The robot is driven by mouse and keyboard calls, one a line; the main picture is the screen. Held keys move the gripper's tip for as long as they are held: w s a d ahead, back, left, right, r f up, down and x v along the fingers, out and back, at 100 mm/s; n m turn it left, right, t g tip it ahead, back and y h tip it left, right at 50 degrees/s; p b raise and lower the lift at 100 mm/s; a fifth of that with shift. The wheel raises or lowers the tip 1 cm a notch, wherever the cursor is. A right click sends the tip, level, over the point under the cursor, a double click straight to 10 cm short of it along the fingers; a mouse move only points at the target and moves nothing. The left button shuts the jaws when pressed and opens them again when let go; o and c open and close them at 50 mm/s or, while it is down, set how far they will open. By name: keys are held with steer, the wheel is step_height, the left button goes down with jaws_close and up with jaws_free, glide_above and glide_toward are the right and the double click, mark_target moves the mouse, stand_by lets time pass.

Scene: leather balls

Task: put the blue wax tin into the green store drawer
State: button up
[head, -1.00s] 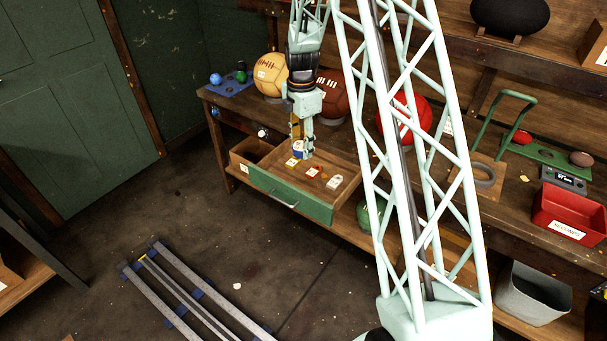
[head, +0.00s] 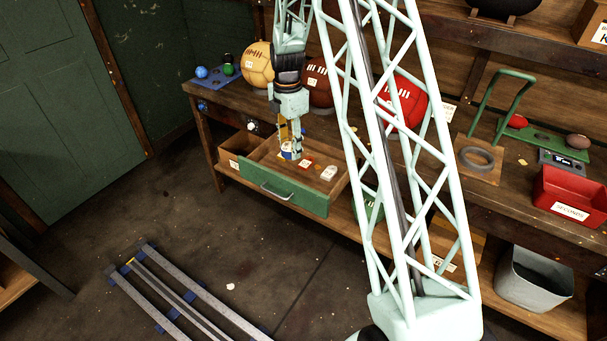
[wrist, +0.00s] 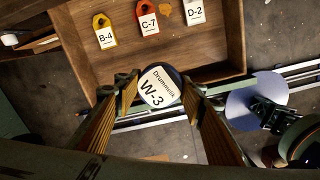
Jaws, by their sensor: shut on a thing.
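The blue wax tin (wrist: 160,88) is round, with a dark blue rim and a white top label reading W-3. My gripper (wrist: 157,95) is shut on it, with a finger on either side. In the wrist view, the tin overlaps the wooden wall of the drawer (wrist: 215,73). I cannot tell how high the tin is above the drawer floor.
Inside the drawer lie a yellow B-4 tag (wrist: 104,35), a red C-7 tag (wrist: 148,20) and a white D-2 tag (wrist: 194,12). Balls (head: 257,65) stand on the bench behind my gripper. A red bin (head: 570,195) is at the right. Bare drawer floor shows around the tags.

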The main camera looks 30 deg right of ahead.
steer(key=shift+f+b, duration=1.55)
steer(key=shift+f, duration=0.35)
steer(key=shift+f, duration=0.1)
steer(key=b, duration=0.1)
glide_toward(291, 175)
steer(key=shift+s+a+f, duration=0.4)
steer(key=shift+s+f, duration=0.25)
steer(key=shift+s, duration=0.15)
steer(key=shift+s+a+f, duration=0.4)
steer(key=shift+s+f, duration=0.2)
steer(key=shift+s, duration=0.15)
steer(key=shift+f, duration=0.1)
steer(key=shift+f+b, duration=0.55)
steer(key=shift+f, duration=1.25)
steer(key=shift+f, duration=0.1)
steer(key=o, duration=0.9)
